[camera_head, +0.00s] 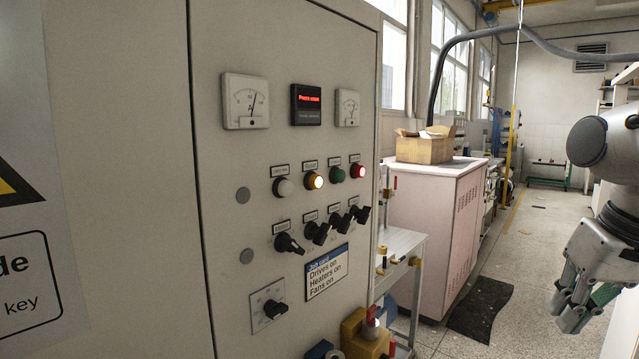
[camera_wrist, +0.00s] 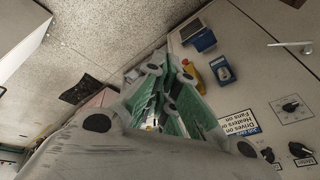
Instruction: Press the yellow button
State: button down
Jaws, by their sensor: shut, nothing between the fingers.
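The yellow button (camera_head: 314,180) is a lit amber disc on the grey control panel (camera_head: 230,160) in the head view. It sits in a row between a white button (camera_head: 283,187) on its left and a green button (camera_head: 337,174) on its right. A lit red button (camera_head: 358,171) ends the row. My gripper (camera_head: 572,318) is at the right edge of the head view, well apart from the panel, pointing down with its fingers shut and empty. Its fingers also show in the wrist view (camera_wrist: 165,85). The yellow button is not visible in the wrist view.
Black rotary switches (camera_head: 317,232) lie below the buttons, with a job card (camera_head: 328,271) and a dial (camera_head: 268,303) beneath. A yellow box (camera_head: 365,336) juts out at the panel's lower right. A pink cabinet (camera_head: 435,225) with a carton (camera_head: 425,147) stands behind.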

aim_at(316, 182)
jog(key=w+a+r+m+g+y, duration=0.2)
jog(key=a+r+y, duration=0.15)
jog(key=a, duration=0.35)
jog(key=w+a+r+m+g+y, duration=0.1)
jog(key=w+a+r+y, duration=0.2)
jog(key=a, duration=0.4)
jog(key=w+a+r+m+g+y, duration=0.2)
jog(key=a+y, duration=0.3)
jog(key=a, duration=0.2)
jog(key=w+a+r+y, duration=0.4)
jog(key=w+r, duration=0.1)
jog(key=r, duration=0.1)
jog(key=shift+w+a+r+m+g, duration=0.2)
jog(key=shift+w+a+m+g, duration=0.15)
jog(key=shift+w+m+g, duration=0.05)
jog(key=shift+a, duration=0.1)
jog(key=w+a, duration=0.5)
jog(key=a, duration=0.1)
jog(key=shift+w+a, duration=0.2)
jog(key=shift+a, duration=0.2)
jog(key=shift+a, duration=0.1)
jog(key=shift+w+a, duration=0.2)
jog(key=shift+w, duration=0.05)
